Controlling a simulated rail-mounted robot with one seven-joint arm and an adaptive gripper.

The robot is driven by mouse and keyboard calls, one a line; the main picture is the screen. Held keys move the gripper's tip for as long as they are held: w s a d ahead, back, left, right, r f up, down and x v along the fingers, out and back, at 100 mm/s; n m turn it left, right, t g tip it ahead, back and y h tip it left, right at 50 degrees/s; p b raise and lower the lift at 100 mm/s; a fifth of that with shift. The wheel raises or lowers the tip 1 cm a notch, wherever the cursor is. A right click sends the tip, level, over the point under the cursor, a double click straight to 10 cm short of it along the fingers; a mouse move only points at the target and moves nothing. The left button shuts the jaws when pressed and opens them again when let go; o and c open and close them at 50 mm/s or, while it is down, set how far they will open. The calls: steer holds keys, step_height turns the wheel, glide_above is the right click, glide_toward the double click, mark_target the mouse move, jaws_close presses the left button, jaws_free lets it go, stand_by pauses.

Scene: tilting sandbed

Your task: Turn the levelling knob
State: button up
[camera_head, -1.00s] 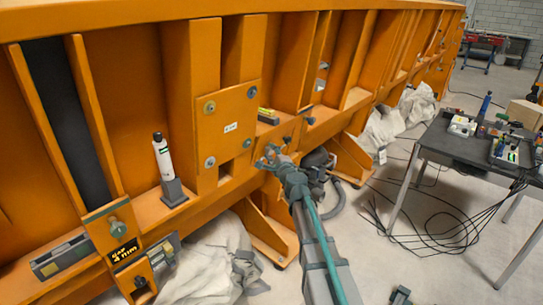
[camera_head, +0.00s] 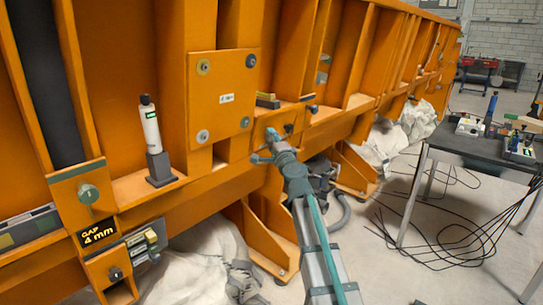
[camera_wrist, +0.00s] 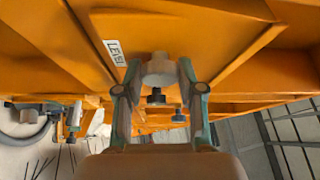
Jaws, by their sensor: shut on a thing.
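The levelling knob (camera_wrist: 158,70) is a round, pale grey-beige knob on the orange frame, beside a white "LEVEL" label (camera_wrist: 115,52) in the wrist view. My gripper (camera_wrist: 160,82) has one finger on each side of the knob and is shut on it. In the head view my gripper (camera_head: 265,146) is at the orange beam, below a small spirit level (camera_head: 267,101) on the ledge. The knob cannot be made out clearly there, behind my fingers.
A "GAP 4 mm" display (camera_head: 98,235) sits below another knob (camera_head: 88,194) at the left. A white tube (camera_head: 150,125) stands in a dark holder on the ledge. Dark knobs (camera_wrist: 155,97) lie just beyond my fingers. A table (camera_head: 465,140) and loose cables (camera_head: 440,235) are at the right.

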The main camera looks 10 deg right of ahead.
steer(key=shift+f+n+t+b, duration=0.45)
steer(key=shift+n+b, duration=0.25)
steer(key=shift+b, duration=3)
steer(key=shift+r+n+y+b, duration=0.3)
steer(key=shift+r+n+b, duration=0.1)
steer(key=shift+b, duration=1.1)
steer(key=o, duration=1.1)
steer(key=shift+o, duration=0.2)
steer(key=shift+s, duration=0.15)
steer(key=v, duration=1.1)
steer(key=shift+s+f, duration=0.3)
